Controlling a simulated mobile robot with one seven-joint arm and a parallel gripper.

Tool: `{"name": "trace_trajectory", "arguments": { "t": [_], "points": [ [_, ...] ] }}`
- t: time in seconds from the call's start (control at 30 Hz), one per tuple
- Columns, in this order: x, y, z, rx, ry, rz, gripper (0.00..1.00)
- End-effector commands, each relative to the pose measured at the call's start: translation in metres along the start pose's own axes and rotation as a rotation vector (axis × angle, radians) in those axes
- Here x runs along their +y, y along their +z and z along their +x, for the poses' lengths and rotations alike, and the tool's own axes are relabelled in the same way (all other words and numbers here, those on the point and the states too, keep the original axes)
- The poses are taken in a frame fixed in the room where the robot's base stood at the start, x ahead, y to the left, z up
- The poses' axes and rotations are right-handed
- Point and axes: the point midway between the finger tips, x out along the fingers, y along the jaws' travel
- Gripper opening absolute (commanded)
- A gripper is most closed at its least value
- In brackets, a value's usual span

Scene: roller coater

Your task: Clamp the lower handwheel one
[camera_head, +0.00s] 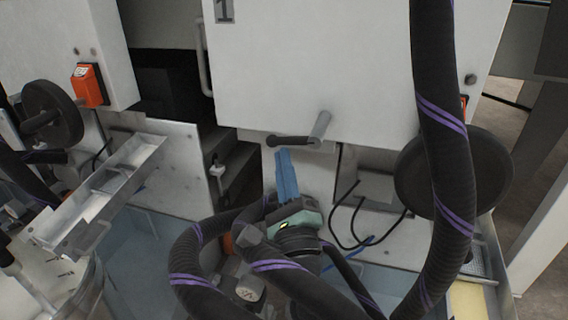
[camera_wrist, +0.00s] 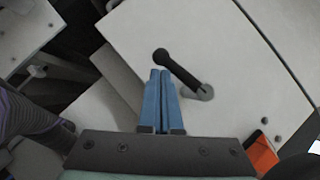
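A crank handle with a dark grip (camera_head: 290,141) and a grey hub (camera_head: 320,128) sticks out near the lower edge of the white panel marked 1. It also shows in the wrist view as a black grip (camera_wrist: 178,68). My gripper's blue fingers (camera_head: 283,153) point up from below, their tips just under the grip. In the wrist view the fingers (camera_wrist: 160,72) lie side by side with almost no gap, and nothing shows between them. The grip's rounded end is just beyond the tips; I cannot tell whether they touch. A large dark handwheel (camera_head: 412,180) stands at right, partly hidden by my hose.
Another dark handwheel (camera_head: 52,112) and an orange box (camera_head: 89,85) are at left. A metal tray (camera_head: 100,190) juts out at lower left. In the wrist view an orange box (camera_wrist: 262,156) is at lower right. Black cables (camera_head: 350,215) hang under the panel.

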Motion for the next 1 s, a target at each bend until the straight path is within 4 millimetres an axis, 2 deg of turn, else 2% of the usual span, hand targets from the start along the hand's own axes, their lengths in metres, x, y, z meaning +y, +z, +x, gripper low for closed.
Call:
{"name": "trace_trajectory", "arguments": {
  "t": [0.17, 0.27, 0.37, 0.8, 1.0],
  "points": [
    [0.001, 0.002, 0.0, -0.005, 0.001, 0.0, 0.0],
    [0.002, 0.001, -0.007, -0.003, 0.003, 0.0, 0.0],
    [0.002, 0.0, -0.021, -0.001, 0.003, 0.001, 0.0],
    [0.002, -0.002, -0.105, 0.002, 0.001, 0.001, 0.0],
    [0.001, -0.001, -0.125, 0.001, 0.0, 0.0, 0.0]
  ]
}}
